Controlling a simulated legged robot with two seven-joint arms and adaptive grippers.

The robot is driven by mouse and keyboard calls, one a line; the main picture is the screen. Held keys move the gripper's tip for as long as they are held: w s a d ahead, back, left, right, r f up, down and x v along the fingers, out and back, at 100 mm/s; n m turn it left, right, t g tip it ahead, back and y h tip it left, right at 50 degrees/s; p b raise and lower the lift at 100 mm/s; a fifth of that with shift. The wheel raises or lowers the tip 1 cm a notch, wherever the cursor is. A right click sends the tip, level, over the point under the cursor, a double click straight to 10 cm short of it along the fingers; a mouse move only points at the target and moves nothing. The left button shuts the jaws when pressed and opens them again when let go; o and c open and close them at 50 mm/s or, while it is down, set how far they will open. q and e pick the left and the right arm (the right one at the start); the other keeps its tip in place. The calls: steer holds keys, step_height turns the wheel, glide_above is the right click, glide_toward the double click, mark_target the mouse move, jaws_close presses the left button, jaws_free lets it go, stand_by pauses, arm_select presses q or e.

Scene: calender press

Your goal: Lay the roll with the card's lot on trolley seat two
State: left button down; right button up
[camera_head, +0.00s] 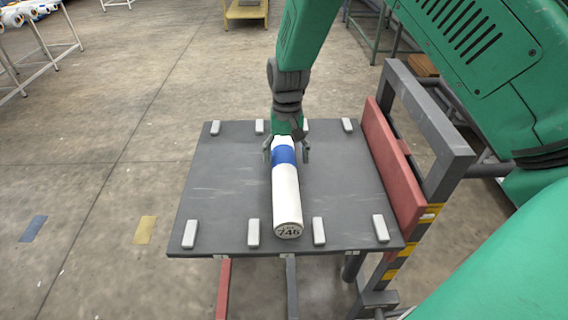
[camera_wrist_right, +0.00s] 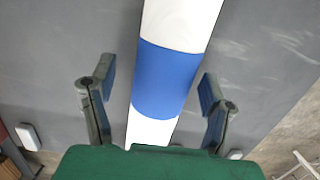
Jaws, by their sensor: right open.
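A white roll (camera_head: 286,190) with a blue band lies lengthwise on the dark grey trolley deck (camera_head: 215,190). It rests in the middle, between the two inner lines of pale pads. Its near end face reads 746. My right gripper (camera_head: 286,154) is open above the far part of the roll, with one finger on each side of it near the blue band. In the right wrist view, the roll (camera_wrist_right: 180,20) runs between the spread fingers (camera_wrist_right: 157,88), with a gap on both sides. The card is not in view, nor is my left gripper.
Pale pads (camera_head: 319,231) stand in near and far rows on the deck. A red panel (camera_head: 392,165) and grey frame (camera_head: 430,115) border its right side. A rack (camera_head: 45,50) with several rolls (camera_head: 22,14) stands far left.

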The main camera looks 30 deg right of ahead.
mark_target(285, 151)
steer(key=r, duration=0.9)
steer(key=shift+w+a+r, duration=0.15)
steer(key=shift+w+a, duration=0.25)
steer(key=shift+r, duration=0.15)
steer(key=shift+d, duration=0.7)
steer(key=shift+a, duration=0.1)
